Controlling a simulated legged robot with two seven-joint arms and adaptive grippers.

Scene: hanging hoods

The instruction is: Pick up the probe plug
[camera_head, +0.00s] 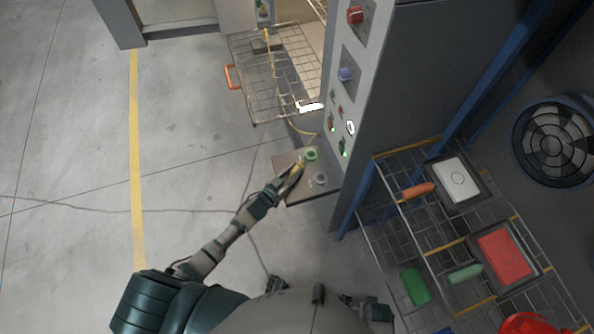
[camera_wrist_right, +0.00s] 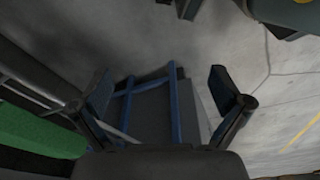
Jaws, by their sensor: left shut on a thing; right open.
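A small grey shelf (camera_head: 284,163) juts from the front of the tall cabinet. On it are a green round fitting (camera_head: 311,154) and a grey round fitting (camera_head: 320,179). My left gripper (camera_head: 292,178) is over the shelf, shut on a small yellowish piece (camera_head: 298,168) that looks like the probe plug. The fingers hide part of it, and I cannot tell whether it touches the green fitting. My right gripper (camera_wrist_right: 165,105) is open and empty in the right wrist view, with both fingers spread.
The cabinet's control panel (camera_head: 343,90) with knobs and lit buttons rises beside the shelf. A wire rack (camera_head: 262,75) with an orange handle extends behind it. Wire shelves (camera_head: 400,215) with coloured boxes stand at the right. A green object (camera_wrist_right: 35,130) is close to the right gripper. Floor at left is clear.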

